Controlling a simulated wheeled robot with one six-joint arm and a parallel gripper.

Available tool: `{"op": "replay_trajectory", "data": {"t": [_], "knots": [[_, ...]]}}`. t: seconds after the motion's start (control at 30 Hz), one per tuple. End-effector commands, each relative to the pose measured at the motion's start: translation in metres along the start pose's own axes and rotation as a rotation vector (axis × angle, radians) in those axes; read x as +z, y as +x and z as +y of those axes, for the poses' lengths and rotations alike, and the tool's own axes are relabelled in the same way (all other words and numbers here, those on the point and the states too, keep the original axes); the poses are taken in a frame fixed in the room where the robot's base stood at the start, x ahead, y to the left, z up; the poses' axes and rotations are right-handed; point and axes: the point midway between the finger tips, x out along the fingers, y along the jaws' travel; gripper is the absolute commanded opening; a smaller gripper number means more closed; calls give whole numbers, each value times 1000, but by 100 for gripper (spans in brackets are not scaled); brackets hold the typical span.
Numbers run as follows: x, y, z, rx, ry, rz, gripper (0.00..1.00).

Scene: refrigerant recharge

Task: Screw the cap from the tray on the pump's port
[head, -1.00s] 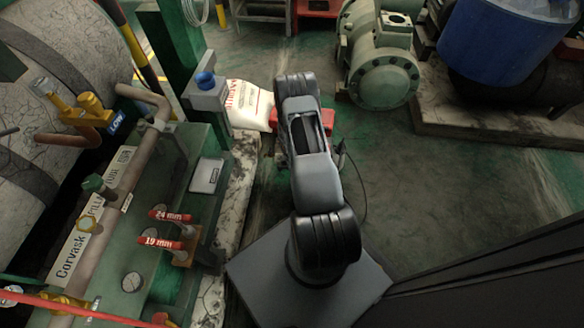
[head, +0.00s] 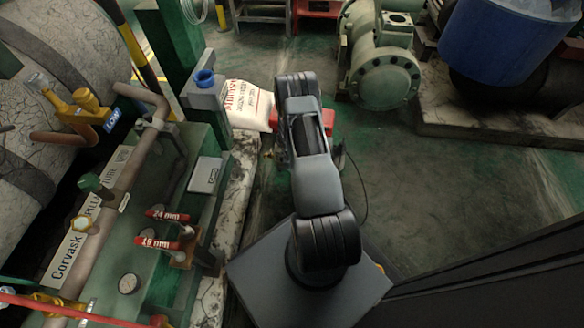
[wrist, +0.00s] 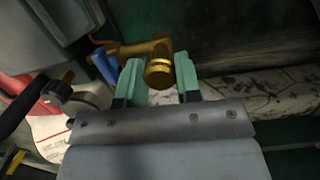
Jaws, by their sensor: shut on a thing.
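My gripper (wrist: 160,82) has its two green fingers on either side of a round brass cap (wrist: 158,73) and is shut on it. A brass elbow fitting (wrist: 130,50) with a blue lever (wrist: 103,66) lies directly beyond the cap in the wrist view. The cap lines up with the fitting's end, but I cannot tell whether they touch or are threaded together. In the head view my arm hides the gripper, the cap and most of a red body, apparently the pump (head: 327,121).
A black handle with a knob (wrist: 57,91) is left of the fingers. A white printed sack (head: 247,104) lies beside my arm. A green bench (head: 150,260) with red-handled wrenches (head: 165,215) and a grey flat box (head: 205,175) is on the left.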

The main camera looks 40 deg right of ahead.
Motion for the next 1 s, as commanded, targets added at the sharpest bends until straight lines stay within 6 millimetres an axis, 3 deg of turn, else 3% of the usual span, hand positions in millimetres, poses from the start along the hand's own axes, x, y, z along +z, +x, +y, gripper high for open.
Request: {"op": "replay_trajectory", "data": {"t": [0.2,0.6,0.77,0.8,1.0], "knots": [[0,3,0,-22,191,1,9],[0,2,0,-29,241,0,8],[0,4,0,-46,379,0,8],[0,4,0,-49,407,1,32],[0,2,0,-49,399,0,51]]}}
